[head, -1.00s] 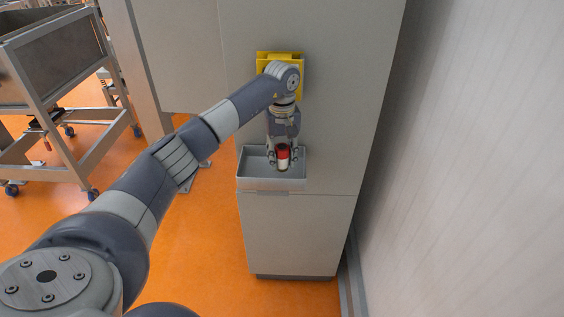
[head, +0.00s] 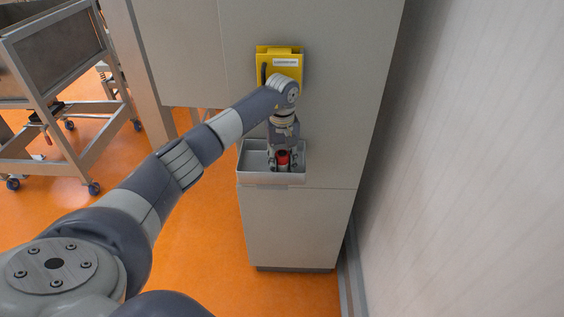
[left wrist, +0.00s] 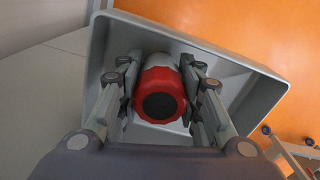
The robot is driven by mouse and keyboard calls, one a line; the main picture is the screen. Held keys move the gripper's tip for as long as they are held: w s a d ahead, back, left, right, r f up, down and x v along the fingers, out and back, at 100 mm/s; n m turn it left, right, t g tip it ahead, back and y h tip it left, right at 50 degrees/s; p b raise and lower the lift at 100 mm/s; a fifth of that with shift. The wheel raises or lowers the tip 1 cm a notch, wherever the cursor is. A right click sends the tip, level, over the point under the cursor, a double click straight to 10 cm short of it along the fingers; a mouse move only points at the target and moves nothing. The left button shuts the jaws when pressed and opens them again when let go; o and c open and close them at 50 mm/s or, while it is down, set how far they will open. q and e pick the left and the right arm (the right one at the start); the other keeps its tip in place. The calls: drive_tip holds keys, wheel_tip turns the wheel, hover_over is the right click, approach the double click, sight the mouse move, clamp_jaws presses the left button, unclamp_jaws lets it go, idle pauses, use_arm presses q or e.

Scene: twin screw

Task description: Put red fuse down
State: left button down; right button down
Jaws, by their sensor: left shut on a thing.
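The red fuse (head: 283,157) is a short cylinder with a red cap and a pale body. In the left wrist view the red fuse (left wrist: 160,93) shows its red ring and black round end toward the camera. My left gripper (head: 281,160) is shut on it, with one finger on each side. The gripper and fuse are down inside the grey tray (head: 250,176) on the cabinet front. The tray's rim (left wrist: 240,62) surrounds them in the left wrist view. I cannot tell whether the fuse touches the tray floor. My right gripper is not in view.
A yellow box (head: 285,52) with a label is on the cabinet (head: 340,110) above the tray. A pale wall (head: 470,160) stands close on the right. A metal cart (head: 55,95) stands at the left. Orange floor (head: 200,240) is open left of the cabinet.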

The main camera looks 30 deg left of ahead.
use_arm(q)
drive_tip(key=c, duration=1.1)
unclamp_jaws()
